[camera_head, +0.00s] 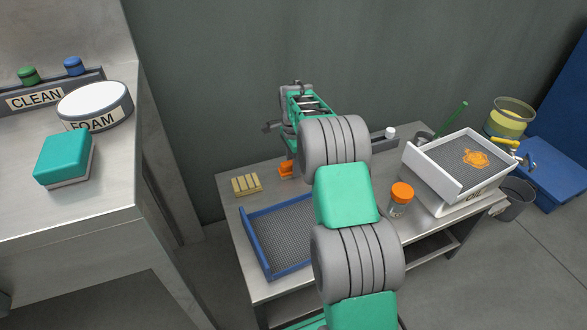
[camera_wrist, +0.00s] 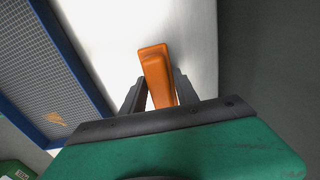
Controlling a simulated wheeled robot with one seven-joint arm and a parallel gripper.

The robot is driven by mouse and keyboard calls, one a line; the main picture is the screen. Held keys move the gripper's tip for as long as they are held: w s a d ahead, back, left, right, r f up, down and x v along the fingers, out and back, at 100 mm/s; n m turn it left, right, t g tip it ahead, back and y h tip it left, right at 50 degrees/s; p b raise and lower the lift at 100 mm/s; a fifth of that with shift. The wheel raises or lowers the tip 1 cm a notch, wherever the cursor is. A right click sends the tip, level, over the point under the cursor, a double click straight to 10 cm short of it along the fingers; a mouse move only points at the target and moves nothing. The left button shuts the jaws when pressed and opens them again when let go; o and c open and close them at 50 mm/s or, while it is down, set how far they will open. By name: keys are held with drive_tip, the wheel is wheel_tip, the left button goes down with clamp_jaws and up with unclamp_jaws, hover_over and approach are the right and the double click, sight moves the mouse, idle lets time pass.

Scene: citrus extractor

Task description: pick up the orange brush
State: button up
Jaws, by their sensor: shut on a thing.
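The orange brush (camera_wrist: 157,72) shows in the wrist view between the two dark fingers of my gripper (camera_wrist: 160,90). My gripper is shut on it. Its far end reaches beyond the fingertips over the bright metal table top. In the head view only a small orange part of the brush (camera_head: 287,169) shows, at the back of the table beside the yellow slatted block. My green and grey arm hides much of the area in front of it. I cannot tell whether the brush touches the table.
A blue-rimmed mesh tray (camera_head: 252,242) lies on the metal table (camera_head: 232,205), near a yellow slatted block (camera_head: 246,184). An orange-capped jar (camera_head: 401,198) and a white mesh-topped box (camera_head: 432,186) stand to the right. A counter with a teal block (camera_head: 64,157) is at left.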

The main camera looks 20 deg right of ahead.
clamp_jaws()
drive_tip(key=shift+r, duration=0.25)
drive_tip(key=r+p, duration=0.3)
drive_tip(key=r, duration=0.1)
drive_tip(key=shift+s, duration=0.2)
drive_tip(key=s+a+r+p, duration=0.4)
drive_tip(key=s+r, duration=0.4)
drive_tip(key=s, duration=0.5)
drive_tip(key=shift+a+r, duration=0.2)
drive_tip(key=shift+r, duration=0.05)
